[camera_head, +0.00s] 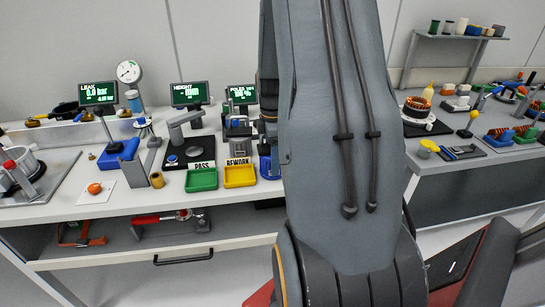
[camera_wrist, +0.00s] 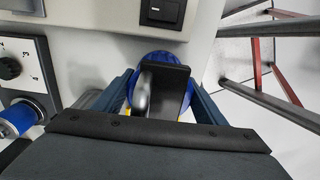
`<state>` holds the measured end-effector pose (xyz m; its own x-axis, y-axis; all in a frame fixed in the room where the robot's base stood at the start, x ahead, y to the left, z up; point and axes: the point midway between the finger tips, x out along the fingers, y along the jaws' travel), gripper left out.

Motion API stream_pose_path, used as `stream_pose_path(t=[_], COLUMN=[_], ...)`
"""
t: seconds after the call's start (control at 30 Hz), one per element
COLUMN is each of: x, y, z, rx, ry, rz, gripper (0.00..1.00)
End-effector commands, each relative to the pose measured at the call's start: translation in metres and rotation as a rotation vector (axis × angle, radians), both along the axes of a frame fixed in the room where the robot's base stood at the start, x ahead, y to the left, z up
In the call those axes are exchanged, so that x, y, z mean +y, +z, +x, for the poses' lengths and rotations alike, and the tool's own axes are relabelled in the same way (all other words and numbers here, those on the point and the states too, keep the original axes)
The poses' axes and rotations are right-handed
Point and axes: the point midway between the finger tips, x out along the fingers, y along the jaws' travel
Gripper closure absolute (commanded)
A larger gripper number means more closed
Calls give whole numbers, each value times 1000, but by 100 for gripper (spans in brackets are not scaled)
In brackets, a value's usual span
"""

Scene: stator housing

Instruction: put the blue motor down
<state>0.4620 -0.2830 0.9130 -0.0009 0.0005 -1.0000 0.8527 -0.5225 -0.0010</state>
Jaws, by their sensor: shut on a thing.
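In the wrist view, the blue motor (camera_wrist: 157,57) shows as a rounded blue body between the two dark blue fingers of my gripper (camera_wrist: 160,90). My gripper is shut on it. A black plate and a blurred silver cylinder lie across the middle of the view and cover much of the motor. I cannot tell whether its underside touches a surface. In the head view, my arm hides the gripper. A blue thing (camera_head: 266,167) shows at the arm's left edge, beside the yellow REWORK tray (camera_head: 240,177); I cannot tell what it is.
A green PASS tray (camera_head: 202,181) stands left of the yellow one. Screens and test fixtures line the bench (camera_head: 120,206). A second bench (camera_head: 470,167) with parts is at the right. In the wrist view, a knob panel (camera_wrist: 25,70) is at the left and dark rails (camera_wrist: 265,98) at the right.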

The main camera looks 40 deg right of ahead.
Motion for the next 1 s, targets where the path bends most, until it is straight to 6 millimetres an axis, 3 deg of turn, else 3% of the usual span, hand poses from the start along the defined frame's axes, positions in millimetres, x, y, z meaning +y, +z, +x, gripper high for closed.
stream_pose_path(t=[0.27, 0.3, 0.4, 0.77, 1.0], x=[0, 0, 0, 0, -1], y=[-1, -2, -2, 2, 33], z=[1, 0, 0, 1, 2], rx=[-2, 0, 0, -2, -6], ry=[0, 0, 0, 0, 0], rz=[-1, 0, 0, -1, -4], gripper=[88, 31, 16, 16, 16])
